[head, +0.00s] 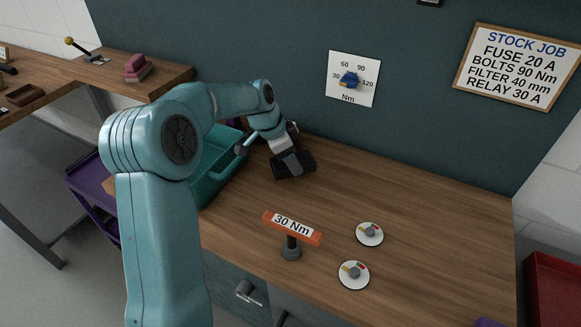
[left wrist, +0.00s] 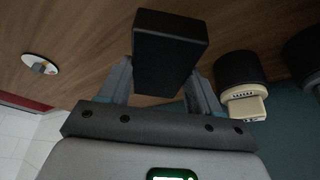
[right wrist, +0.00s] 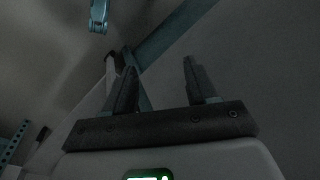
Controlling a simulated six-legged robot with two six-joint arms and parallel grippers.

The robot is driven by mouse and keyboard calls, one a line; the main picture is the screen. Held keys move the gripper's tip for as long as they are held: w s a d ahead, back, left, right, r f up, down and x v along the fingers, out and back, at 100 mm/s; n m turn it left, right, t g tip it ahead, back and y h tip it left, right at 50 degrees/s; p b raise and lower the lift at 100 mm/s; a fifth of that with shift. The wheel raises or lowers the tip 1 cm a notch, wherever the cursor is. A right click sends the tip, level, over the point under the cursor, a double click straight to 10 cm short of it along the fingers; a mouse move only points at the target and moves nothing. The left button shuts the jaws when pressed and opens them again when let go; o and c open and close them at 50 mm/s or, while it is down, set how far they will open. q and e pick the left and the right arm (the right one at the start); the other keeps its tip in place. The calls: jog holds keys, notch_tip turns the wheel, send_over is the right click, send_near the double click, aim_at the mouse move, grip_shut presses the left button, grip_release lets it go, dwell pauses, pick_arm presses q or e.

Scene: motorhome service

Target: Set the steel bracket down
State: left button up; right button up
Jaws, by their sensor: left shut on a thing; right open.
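My left gripper (head: 288,160) is over the back part of the wooden workbench (head: 400,195), beside the teal tray. It is shut on a dark block-like thing (head: 306,161). In the left wrist view the dark block (left wrist: 168,45) sits between the two fingers, with bench wood behind it. I cannot make out a bracket shape, nor whether it touches the bench. My right gripper (right wrist: 158,78) shows only in the right wrist view, open and empty, above a grey floor.
A teal tray (head: 216,170) stands left of the gripper, partly behind my left arm. An orange 30 Nm sign (head: 291,228) and two white discs (head: 370,234) (head: 353,275) are near the front. In the left wrist view, a black cylinder (left wrist: 240,68) is close by. Bench right of the gripper is clear.

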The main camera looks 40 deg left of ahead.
pick_arm(q)
notch_tip(320, 180, down, 3)
jog(key=shift+f, duration=0.15)
jog(key=shift+f, duration=0.15)
jog(key=o, duration=1.5)
